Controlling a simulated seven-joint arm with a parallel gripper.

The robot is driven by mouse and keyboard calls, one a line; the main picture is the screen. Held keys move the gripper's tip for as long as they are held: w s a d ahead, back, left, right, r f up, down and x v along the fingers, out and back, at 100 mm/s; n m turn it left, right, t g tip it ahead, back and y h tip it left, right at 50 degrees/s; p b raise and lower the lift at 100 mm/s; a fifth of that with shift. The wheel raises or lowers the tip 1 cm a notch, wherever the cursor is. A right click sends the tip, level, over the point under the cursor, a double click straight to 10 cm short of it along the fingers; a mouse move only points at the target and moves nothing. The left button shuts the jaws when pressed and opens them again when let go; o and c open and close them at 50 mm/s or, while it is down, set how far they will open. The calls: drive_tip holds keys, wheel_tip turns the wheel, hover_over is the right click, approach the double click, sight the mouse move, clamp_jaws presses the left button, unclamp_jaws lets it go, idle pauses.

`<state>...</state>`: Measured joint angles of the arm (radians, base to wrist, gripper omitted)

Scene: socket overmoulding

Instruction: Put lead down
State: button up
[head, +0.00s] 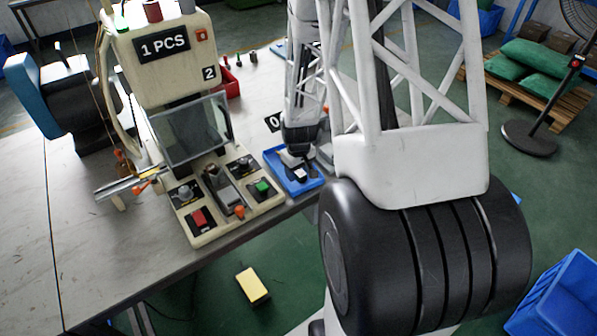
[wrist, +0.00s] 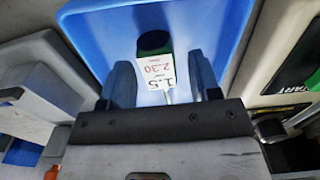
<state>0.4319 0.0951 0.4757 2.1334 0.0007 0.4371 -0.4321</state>
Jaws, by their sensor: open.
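The lead (wrist: 154,43) shows in the wrist view as a dark green end with a white printed tag reading 1.5 and 2.30. It is in the blue tray (wrist: 95,25), which also shows in the head view (head: 274,155). My gripper (wrist: 162,72) is open, with one finger on each side of the tag. In the head view my gripper (head: 298,168) is low over the tray at the table's edge.
The moulding machine (head: 165,60) with its button panel (head: 225,195) stands just left of the tray. A red bin (head: 229,84) is behind. A yellow block (head: 252,286) lies on the floor below. The table's left part is mostly clear.

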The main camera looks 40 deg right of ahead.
wheel_tip(320, 180, up, 12)
idle(0.7)
drive_tip(key=shift+f, duration=0.1)
idle(0.3)
drive_tip(key=s+a+r+t, duration=0.1)
drive_tip(key=s+a+r, duration=0.3)
drive_tip(key=a+r, duration=0.3)
drive_tip(key=s+a+r, duration=0.4)
drive_tip(key=a+r, duration=0.3)
drive_tip(key=r, duration=0.1)
drive_tip(key=s+a+r, duration=0.3)
drive_tip(key=s+a, duration=0.1)
drive_tip(key=s, duration=0.3)
drive_tip(key=s+a+r+t, duration=0.1)
drive_tip(key=s+a+r, duration=0.3)
drive_tip(key=s+a, duration=0.1)
drive_tip(key=shift+s+r+t, duration=0.25)
drive_tip(key=shift+s+t, duration=0.05)
drive_tip(key=shift+s, duration=0.6)
drive_tip(key=shift+a, duration=0.1)
